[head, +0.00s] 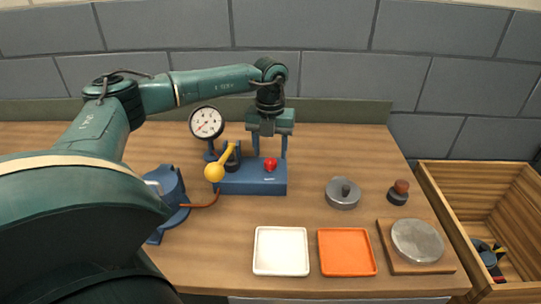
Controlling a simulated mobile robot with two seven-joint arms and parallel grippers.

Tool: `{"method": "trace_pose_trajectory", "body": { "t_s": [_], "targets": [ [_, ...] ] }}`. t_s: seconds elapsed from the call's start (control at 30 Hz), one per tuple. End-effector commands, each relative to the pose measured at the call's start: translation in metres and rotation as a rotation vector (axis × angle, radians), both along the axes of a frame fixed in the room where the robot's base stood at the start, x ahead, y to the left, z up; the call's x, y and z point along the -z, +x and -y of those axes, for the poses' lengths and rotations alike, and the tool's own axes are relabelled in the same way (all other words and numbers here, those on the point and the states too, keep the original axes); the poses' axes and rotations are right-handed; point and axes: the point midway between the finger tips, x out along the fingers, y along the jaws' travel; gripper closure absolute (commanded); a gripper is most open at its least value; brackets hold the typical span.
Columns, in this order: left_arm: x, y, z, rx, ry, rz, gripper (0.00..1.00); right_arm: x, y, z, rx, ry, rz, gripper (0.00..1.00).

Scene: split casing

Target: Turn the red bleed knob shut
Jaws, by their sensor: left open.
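The red bleed knob (270,164) is a small round knob on top of the blue block (252,182), toward its right side. My left gripper (268,133) points down above and slightly behind the knob, in front of the wall, and is open. I see nothing held in it, and the knob appears clear of it. My right gripper is out of view.
A yellow-knobbed lever (215,172) and a dial gauge (206,123) stand at the block's left. A blue device (168,195) joins by a hose. The table between is clear.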

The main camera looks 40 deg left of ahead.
Motion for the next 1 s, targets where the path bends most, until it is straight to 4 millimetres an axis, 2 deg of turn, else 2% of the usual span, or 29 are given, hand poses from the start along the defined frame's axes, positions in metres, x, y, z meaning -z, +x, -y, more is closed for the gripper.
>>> {"method": "trace_pose_trajectory", "body": {
  "t_s": [0.2,0.57,1.0],
  "targets": [
    [0.027,0.0,0.0,0.001,0.0,-0.002,0.48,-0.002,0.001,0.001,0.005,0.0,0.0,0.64],
    [0.033,0.0,0.0,0.002,-0.001,0.001,0.48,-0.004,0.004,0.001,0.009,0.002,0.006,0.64],
    [0.032,0.0,0.001,0.001,-0.001,0.001,0.82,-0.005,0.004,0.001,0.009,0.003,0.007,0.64]
  ]
}}
